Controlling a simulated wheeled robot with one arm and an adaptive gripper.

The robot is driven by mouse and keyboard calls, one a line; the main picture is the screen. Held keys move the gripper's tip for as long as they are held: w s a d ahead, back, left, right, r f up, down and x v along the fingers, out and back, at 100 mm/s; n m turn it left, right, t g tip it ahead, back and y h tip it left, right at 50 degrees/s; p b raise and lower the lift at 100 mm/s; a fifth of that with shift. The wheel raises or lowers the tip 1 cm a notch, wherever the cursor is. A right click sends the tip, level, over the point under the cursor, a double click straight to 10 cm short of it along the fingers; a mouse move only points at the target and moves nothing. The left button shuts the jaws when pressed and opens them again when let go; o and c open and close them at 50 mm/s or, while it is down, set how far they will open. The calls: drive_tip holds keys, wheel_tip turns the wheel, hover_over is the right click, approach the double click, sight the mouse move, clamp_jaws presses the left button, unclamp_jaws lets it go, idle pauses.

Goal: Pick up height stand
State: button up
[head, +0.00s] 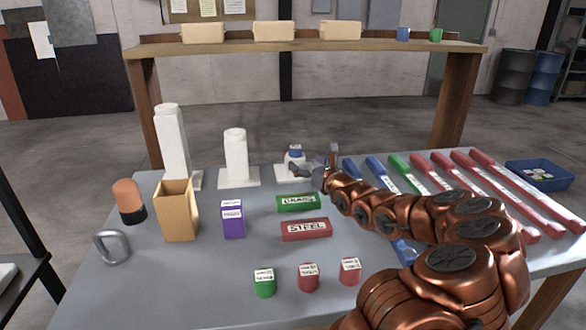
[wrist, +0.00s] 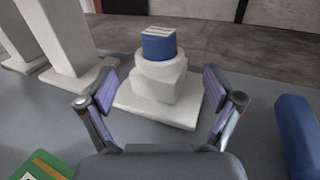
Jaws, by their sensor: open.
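Three white height stands of different heights stand at the back of the table: a tall one (head: 172,140), a medium one (head: 236,158) and a short one (head: 284,172). The short stand (wrist: 160,88) has a square base and carries a small blue cylinder (wrist: 158,44) with a white label on top. My gripper (wrist: 162,98) is open and empty. Its fingers are spread to the left and right in front of the short stand. In the head view my gripper (head: 326,170) is just right of the short stand and partly covers it.
A green block (head: 297,203) and a red STEEL block (head: 305,230) lie in front of the stands. Several coloured bars, including a green one (head: 405,174), lie to the right. A tan open box (head: 177,212) and a purple box (head: 233,220) stand left.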

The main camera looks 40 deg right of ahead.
sight(299, 158)
drive_tip(key=shift+w+d+f+p, duration=0.1)
drive_tip(key=shift+w+p, duration=0.2)
drive_tip(key=shift+w, duration=1.35)
drive_tip(key=shift+w+d+f+p, duration=0.1)
drive_tip(key=shift+w+p, duration=0.2)
drive_tip(key=shift+w, duration=1.3)
drive_tip(key=shift+r, duration=0.1)
drive_tip(key=c, duration=1.4)
